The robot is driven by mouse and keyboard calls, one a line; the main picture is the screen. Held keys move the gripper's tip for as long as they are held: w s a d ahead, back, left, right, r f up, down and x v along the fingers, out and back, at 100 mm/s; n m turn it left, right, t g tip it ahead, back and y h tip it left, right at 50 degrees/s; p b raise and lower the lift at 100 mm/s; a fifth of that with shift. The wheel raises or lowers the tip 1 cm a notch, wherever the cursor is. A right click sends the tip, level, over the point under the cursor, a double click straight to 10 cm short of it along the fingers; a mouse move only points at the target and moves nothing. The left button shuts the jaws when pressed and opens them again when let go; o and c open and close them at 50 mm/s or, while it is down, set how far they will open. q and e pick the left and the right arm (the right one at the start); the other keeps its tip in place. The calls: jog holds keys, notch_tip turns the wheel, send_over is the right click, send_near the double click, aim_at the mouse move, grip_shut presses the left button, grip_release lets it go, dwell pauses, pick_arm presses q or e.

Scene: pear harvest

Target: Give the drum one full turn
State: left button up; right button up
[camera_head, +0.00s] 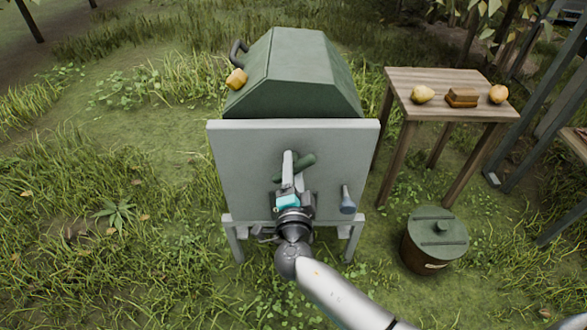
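The green faceted drum (300,62) stands behind a pale grey upright panel (240,150) on grey legs. A dark green grip (303,162) shows at the middle of the panel, slanting up to the right. My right gripper (288,168) reaches up from below in front of the panel, its pale fingers overlapping the left part of the green grip. I cannot tell whether the fingers are closed around it. My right wrist and arm hide the panel's lower middle. My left gripper is not in view.
A blue-grey lever (347,199) sticks out at the panel's lower right. A wooden table (440,80) holds fruit and a brown block. A lidded bin (432,243) stands in front. Grass is open at left.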

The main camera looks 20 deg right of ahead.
jog(key=shift+o, duration=0.9)
jog(key=v, duration=1)
